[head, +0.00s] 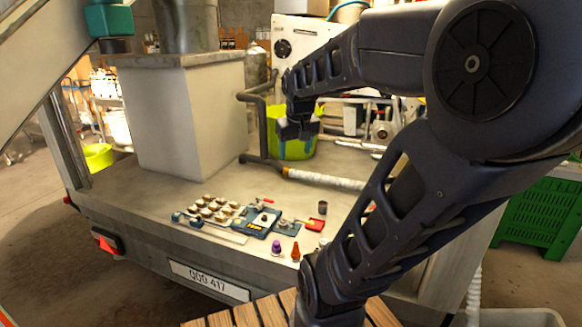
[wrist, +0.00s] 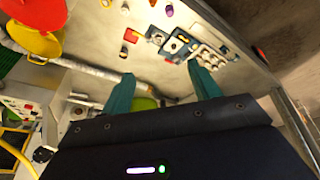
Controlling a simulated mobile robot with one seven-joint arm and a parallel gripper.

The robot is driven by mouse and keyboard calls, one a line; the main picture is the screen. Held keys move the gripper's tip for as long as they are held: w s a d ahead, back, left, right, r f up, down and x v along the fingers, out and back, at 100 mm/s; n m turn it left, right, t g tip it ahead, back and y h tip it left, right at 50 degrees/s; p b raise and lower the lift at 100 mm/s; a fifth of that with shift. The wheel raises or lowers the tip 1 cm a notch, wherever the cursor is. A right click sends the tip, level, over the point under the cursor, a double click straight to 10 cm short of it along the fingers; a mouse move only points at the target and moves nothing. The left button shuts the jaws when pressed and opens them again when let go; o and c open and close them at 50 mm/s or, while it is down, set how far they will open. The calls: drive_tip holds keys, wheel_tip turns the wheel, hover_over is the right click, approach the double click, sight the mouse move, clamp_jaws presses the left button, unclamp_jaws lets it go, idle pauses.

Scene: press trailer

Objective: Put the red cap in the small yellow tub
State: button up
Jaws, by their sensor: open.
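My gripper (head: 297,130) is open and empty, in front of a yellow-green tub (head: 299,150) at the back of the trailer bed. Its two teal fingers stand wide apart in the wrist view (wrist: 162,88). A small flat red piece (head: 315,224) lies on the front part of the bed, right of the blue blocks; it also shows in the wrist view (wrist: 131,36). I cannot tell whether it is the red cap. Another yellow-green tub (head: 98,156) stands beyond the bed at the left. Which tub is the small one is unclear.
Blue blocks (head: 262,222), a tray of several small round pieces (head: 210,208), a purple piece (head: 276,246), an orange cone (head: 295,252) and a brown cup (head: 323,207) share the bed. A hose (head: 325,180) crosses behind them. A pale box (head: 180,115) stands left.

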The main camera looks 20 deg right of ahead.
drive_tip(key=s+a+f, duration=0.1)
drive_tip(key=s+a, duration=0.3)
drive_tip(key=s, duration=0.2)
drive_tip(key=shift+s+f+t+y, duration=0.4)
